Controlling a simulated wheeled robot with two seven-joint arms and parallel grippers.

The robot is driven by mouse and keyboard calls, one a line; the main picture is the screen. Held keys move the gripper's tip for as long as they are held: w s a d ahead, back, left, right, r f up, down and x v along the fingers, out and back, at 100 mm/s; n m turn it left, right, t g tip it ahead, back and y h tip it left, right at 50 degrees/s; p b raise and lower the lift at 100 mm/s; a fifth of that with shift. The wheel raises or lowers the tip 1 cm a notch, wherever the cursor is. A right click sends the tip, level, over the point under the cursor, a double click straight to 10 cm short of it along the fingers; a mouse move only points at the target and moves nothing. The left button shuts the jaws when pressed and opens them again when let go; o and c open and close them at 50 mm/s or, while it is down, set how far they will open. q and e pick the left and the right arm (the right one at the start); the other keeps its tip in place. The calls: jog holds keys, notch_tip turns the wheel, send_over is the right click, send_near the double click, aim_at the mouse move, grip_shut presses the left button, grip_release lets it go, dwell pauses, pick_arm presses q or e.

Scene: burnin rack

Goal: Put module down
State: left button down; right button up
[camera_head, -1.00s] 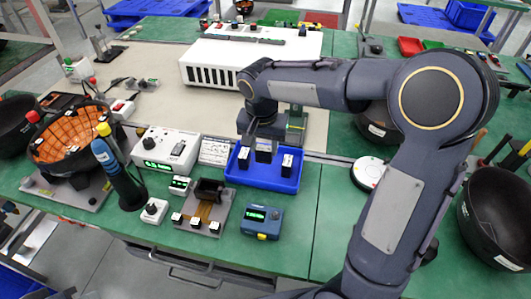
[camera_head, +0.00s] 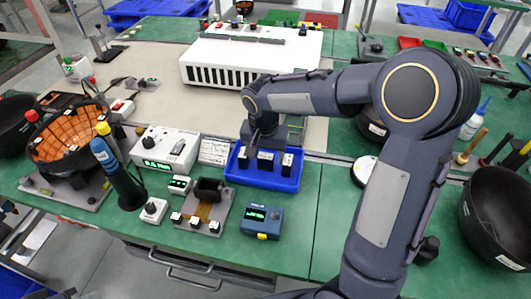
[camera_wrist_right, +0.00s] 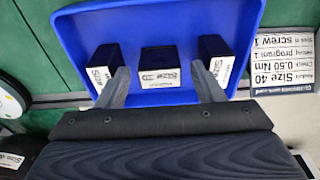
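A blue tray (camera_head: 240,178) stands on the green bench, below my right gripper (camera_head: 263,146). Three dark modules with white labels stand in it in a row: a left one (camera_head: 244,158), a middle one (camera_head: 265,161) and a right one (camera_head: 287,161). In the right wrist view the fingers of my right gripper (camera_wrist_right: 161,70) are spread wide. The middle module (camera_wrist_right: 160,64) lies between them, with a gap on each side. The outer modules (camera_wrist_right: 103,62) (camera_wrist_right: 216,58) are close to the fingertips; contact cannot be told. My left gripper is not in view.
A large white vented box (camera_head: 250,60) stands behind.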

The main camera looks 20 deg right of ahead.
jog(key=shift+r, duration=0.1)
jog(key=shift+r, duration=0.25)
notch_tip(320, 180, up, 11)
jog(key=s+p, duration=0.1)
jog(key=s+a+f+n+t+y, duration=0.1)
jog(key=s+f+n+t+y, duration=0.1)
jog(key=s, duration=0.9)
jog(key=s+f+n+t+y, duration=0.2)
jog(key=s+n, duration=0.1)
jog(key=s, duration=0.8)
jog(key=shift+a+n+y, duration=0.3)
jog(key=shift+a+n, duration=0.05)
jog(key=shift+n, duration=0.05)
jog(key=shift+f, duration=0.1)
